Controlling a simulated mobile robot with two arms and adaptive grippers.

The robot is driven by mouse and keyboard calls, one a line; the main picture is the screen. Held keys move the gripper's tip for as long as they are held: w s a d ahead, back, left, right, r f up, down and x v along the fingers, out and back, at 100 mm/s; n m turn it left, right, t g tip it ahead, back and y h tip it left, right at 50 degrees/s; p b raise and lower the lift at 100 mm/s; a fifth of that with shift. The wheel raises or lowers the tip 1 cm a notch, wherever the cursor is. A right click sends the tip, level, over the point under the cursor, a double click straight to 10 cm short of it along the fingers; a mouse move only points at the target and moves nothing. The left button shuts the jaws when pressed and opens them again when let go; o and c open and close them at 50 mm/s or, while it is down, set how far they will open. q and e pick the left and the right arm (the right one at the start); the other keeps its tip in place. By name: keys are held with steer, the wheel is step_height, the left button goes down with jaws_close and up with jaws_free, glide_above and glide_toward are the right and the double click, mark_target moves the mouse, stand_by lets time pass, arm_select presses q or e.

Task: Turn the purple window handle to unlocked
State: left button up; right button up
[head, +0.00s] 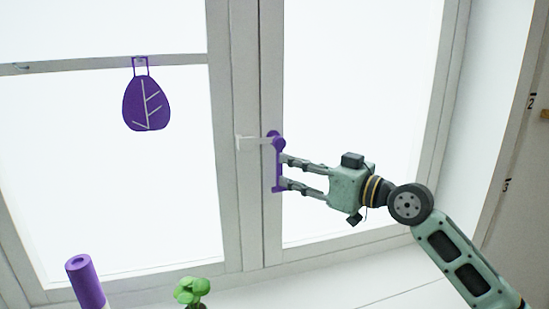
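The purple window handle (277,172) is on the right window sash, next to the middle frame post. Its round hub is at the top and its lever points straight down. My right gripper (285,173) comes in from the right, with its two fingers spread apart, one above the other. The fingertips are at the lever, one near the hub and one near the lower end. I cannot tell whether they touch it. A white latch piece (247,142) reaches left from the hub across the post. My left gripper is not in view.
A purple leaf ornament (147,103) hangs from the bar of the left window. A purple roll (84,280) and a small green plant (192,290) stand at the bottom left. A cabinet or door edge (515,150) with number labels is at the far right.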

mark_target(279, 186)
steer(key=p+x, duration=0.1)
steer(key=x, duration=0.4)
steer(key=shift+a+p, duration=0.2)
steer(key=shift+p, duration=0.2)
steer(key=shift+d, duration=0.15)
steer(key=c, duration=0.8)
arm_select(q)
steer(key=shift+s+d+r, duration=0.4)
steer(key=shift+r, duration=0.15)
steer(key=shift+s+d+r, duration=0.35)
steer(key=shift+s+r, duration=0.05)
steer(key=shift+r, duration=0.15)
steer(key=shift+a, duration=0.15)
